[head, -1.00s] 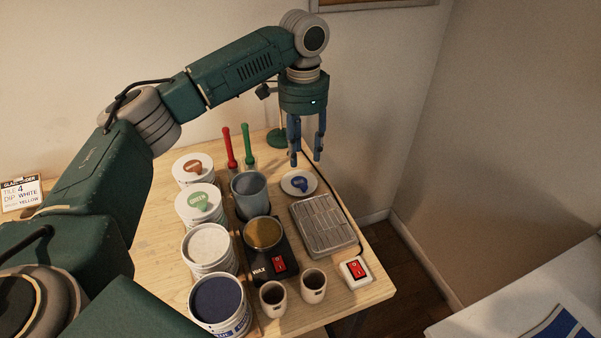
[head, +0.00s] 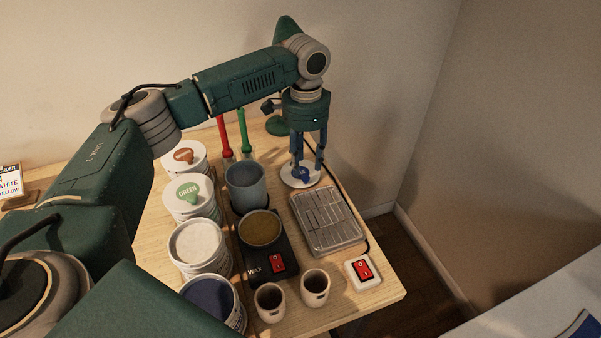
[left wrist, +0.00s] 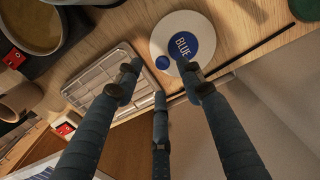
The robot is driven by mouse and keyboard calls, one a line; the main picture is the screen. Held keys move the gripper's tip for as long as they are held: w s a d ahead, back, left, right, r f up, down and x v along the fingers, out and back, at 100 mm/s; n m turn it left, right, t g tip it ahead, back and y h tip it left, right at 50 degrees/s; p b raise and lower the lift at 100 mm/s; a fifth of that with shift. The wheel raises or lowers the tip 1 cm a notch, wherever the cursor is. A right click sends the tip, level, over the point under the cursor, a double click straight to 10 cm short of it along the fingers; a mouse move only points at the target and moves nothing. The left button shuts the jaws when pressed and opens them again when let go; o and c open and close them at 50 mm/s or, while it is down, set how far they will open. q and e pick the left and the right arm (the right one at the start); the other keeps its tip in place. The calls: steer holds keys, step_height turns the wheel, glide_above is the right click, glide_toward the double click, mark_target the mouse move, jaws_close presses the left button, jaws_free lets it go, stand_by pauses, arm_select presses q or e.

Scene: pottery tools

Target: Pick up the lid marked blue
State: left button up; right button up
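The lid marked blue (head: 288,181) is a white disc with a blue knob. It lies on the table behind the metal tray. In the left wrist view the lid (left wrist: 167,27) shows the word BLUE on its blue knob. My left gripper (head: 307,171) points down right over the lid, its fingers partly covering it. In the left wrist view the fingers (left wrist: 160,85) are spread, with nothing between them. I cannot tell whether a fingertip touches the knob. My right gripper is not in view.
A metal tray (head: 326,222) lies in front of the lid. A grey-blue container (head: 246,188) and a wax pot (head: 261,229) stand to the left. Lidded white tubs (head: 190,197), two cups (head: 315,288) and a red switch (head: 364,269) are also near. A dark cable (left wrist: 262,41) runs beside the lid.

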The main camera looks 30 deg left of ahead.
mark_target(305, 177)
arm_select(q)
steer(key=f, duration=0.1)
steer(key=f+p, duration=0.1)
steer(key=f, duration=0.2)
steer(key=shift+w+f+p, duration=0.25)
steer(key=shift+f+p, duration=0.05)
steer(key=shift+p, duration=0.05)
steer(key=shift+f, duration=0.35)
steer(key=shift+c, duration=0.3)
jaws_close()
